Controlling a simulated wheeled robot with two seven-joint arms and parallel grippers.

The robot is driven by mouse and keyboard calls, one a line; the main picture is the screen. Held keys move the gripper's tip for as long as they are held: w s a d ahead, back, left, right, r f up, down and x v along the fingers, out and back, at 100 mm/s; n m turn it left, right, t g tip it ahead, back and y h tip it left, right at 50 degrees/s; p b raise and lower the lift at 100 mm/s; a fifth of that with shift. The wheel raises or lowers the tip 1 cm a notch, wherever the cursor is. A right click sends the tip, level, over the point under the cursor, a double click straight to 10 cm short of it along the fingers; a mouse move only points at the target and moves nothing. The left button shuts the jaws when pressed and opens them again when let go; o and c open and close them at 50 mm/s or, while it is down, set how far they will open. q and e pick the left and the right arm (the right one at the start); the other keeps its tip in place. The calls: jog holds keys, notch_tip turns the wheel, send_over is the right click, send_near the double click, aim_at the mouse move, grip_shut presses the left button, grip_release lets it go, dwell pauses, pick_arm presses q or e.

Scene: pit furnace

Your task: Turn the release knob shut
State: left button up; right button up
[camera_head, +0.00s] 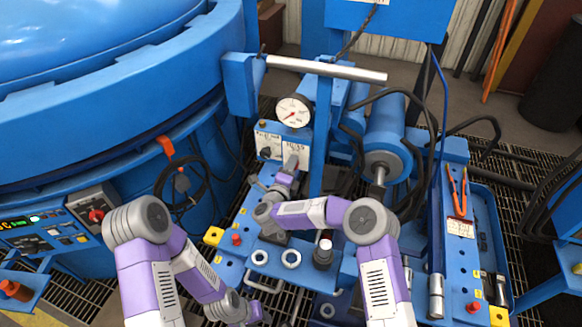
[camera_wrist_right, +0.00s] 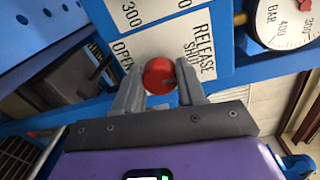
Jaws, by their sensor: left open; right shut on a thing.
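The release knob (camera_wrist_right: 159,75) is a round red knob in the right wrist view. It sits at a white label plate (camera_wrist_right: 202,62) reading RELEASE, SHUT and OPEN. My right gripper (camera_wrist_right: 158,88) is shut on it, with a grey finger at each side. In the head view my right gripper (camera_head: 291,164) reaches the blue valve panel below the gauge, and it hides the knob there. The knob's exact turn angle cannot be told. My left gripper (camera_head: 256,312) is open and low at the bottom of the head view, away from the panel.
A pressure gauge (camera_head: 294,111) stands above the panel. A blue cylinder (camera_head: 385,145) and black hoses are to the right. A large blue furnace (camera_head: 110,90) fills the upper left, with a control box (camera_head: 95,215) below it. A blue tool tray (camera_head: 491,235) lies at right.

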dwell(0.4)
jog(key=o, duration=1.1)
jog(key=shift+c, duration=0.2)
jog(key=p+v, duration=0.2)
jog(key=v, duration=0.5)
jog(key=shift+s, duration=0.3)
jog(key=shift+a, duration=0.15)
